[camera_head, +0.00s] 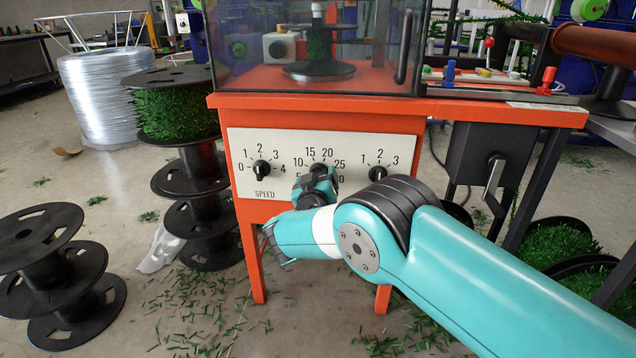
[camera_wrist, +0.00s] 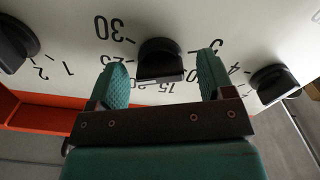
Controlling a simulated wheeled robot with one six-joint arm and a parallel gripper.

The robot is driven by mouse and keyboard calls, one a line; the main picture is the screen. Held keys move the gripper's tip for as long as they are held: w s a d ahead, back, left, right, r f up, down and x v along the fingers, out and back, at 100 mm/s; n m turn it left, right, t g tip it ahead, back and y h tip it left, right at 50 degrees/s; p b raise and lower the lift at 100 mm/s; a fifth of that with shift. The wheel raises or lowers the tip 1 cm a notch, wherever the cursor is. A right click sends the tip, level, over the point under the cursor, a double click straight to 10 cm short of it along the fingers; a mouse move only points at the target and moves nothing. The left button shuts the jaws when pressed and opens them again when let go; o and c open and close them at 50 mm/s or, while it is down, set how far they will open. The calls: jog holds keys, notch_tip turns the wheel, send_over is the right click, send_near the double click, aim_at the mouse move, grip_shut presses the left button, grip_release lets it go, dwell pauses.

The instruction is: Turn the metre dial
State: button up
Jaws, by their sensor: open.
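A white dial panel (camera_head: 290,182) on the front of an orange machine holds three black knobs. The middle knob (camera_head: 318,169) has a scale with 15, 20 and 25; its lower part and any label are hidden by my arm, so I cannot read whether it says metre. My gripper (camera_head: 317,182) is at this knob. In the wrist view, which shows the panel upside down, the open fingers of my gripper (camera_wrist: 160,68) stand on either side of the middle knob (camera_wrist: 160,60). Gaps show between the knob and both fingers, and nothing is gripped.
The SPEED knob (camera_head: 262,168) is to the left and a 1-2-3 knob (camera_head: 377,173) to the right. A grey box with a lever (camera_head: 493,172) hangs right of the panel. Black spools (camera_head: 190,190) stand at left. Green clippings lie on the floor.

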jog(key=shift+w, duration=0.45)
jog(key=shift+c, duration=0.2)
jog(key=c, duration=0.9)
